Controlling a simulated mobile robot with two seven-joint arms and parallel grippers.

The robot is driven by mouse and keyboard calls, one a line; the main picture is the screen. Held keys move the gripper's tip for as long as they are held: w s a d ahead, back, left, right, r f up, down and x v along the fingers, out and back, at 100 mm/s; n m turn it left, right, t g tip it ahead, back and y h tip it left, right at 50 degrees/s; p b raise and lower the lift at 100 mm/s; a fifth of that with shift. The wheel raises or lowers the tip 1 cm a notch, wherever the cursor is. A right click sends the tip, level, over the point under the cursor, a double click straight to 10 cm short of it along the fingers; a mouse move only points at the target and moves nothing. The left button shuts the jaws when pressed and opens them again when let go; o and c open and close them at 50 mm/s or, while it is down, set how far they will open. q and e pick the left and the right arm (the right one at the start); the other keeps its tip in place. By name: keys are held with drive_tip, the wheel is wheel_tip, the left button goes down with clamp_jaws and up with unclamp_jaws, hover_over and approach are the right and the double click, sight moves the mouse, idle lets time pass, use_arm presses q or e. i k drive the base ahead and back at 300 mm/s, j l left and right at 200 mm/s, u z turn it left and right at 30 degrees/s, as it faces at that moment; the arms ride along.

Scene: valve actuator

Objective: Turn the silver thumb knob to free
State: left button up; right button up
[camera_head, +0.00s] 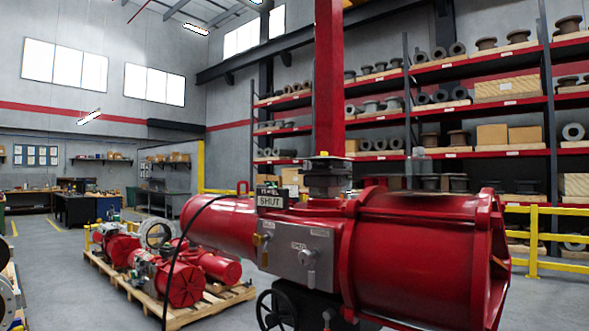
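A large red valve actuator (420,245) fills the middle and right foreground. A grey metal panel (285,250) is on its front. A silver knob (308,257) sits on the right part of this panel, with a small label above it that is too small to read. A brass-coloured fitting (262,241) is at the panel's left side. A sign (271,200) reading SHUT stands above the panel. Neither of my grippers is in view, and nothing covers the silver knob.
A black handwheel (277,310) is below the panel, and a thin black cable (176,255) hangs at its left. A pallet (225,300) with red actuators stands behind left. Yellow railing (533,240) and loaded shelves (500,60) are behind right. Grey floor is open at left.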

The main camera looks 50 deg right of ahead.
sight(307, 164)
drive_tip(key=i+z, duration=0.15)
drive_tip(key=i, duration=0.5)
drive_tip(key=i+j+z, duration=0.15)
drive_tip(key=i, duration=0.45)
drive_tip(key=i+j+z, duration=0.1)
drive_tip(key=i+z, duration=0.35)
drive_tip(key=i+j+z, duration=0.25)
drive_tip(key=z, duration=0.15)
drive_tip(key=i+j+z, duration=0.3)
drive_tip(key=z, duration=0.15)
drive_tip(key=i+j+z, duration=0.2)
drive_tip(key=j+z, duration=0.2)
